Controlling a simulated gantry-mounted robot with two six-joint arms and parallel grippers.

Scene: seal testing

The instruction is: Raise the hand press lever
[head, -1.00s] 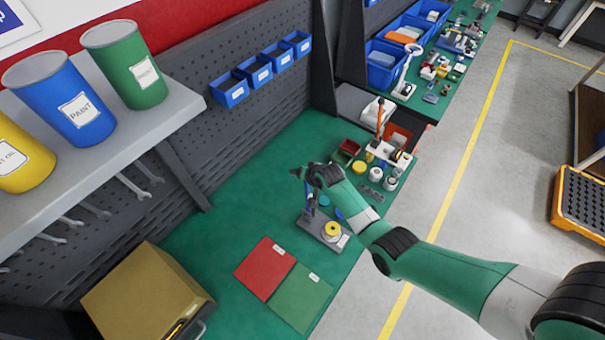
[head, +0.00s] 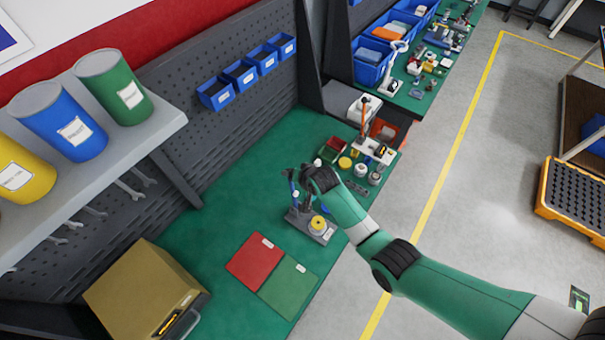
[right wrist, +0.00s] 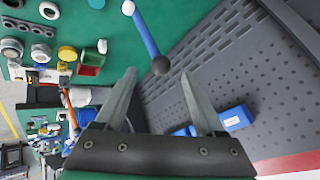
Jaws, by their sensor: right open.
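The hand press (head: 297,216) stands on the green bench, with a grey base and a yellow round piece (head: 318,222) on it. Its blue lever (head: 291,184) shows just left of my right gripper (head: 303,176). In the right wrist view the blue lever (right wrist: 144,34) ends in a dark ball knob (right wrist: 160,65). My right gripper (right wrist: 158,78) is open, and the knob appears between its fingertips in that view. I cannot tell whether the fingers touch it. My left gripper is not in view.
A red folder (head: 255,261) and a green folder (head: 288,288) lie in front of the press. A brown box (head: 143,290) stands at the lower left. Small parts and a red bin (head: 333,150) are behind the press. A pegboard wall (head: 240,125) bounds the bench's left side.

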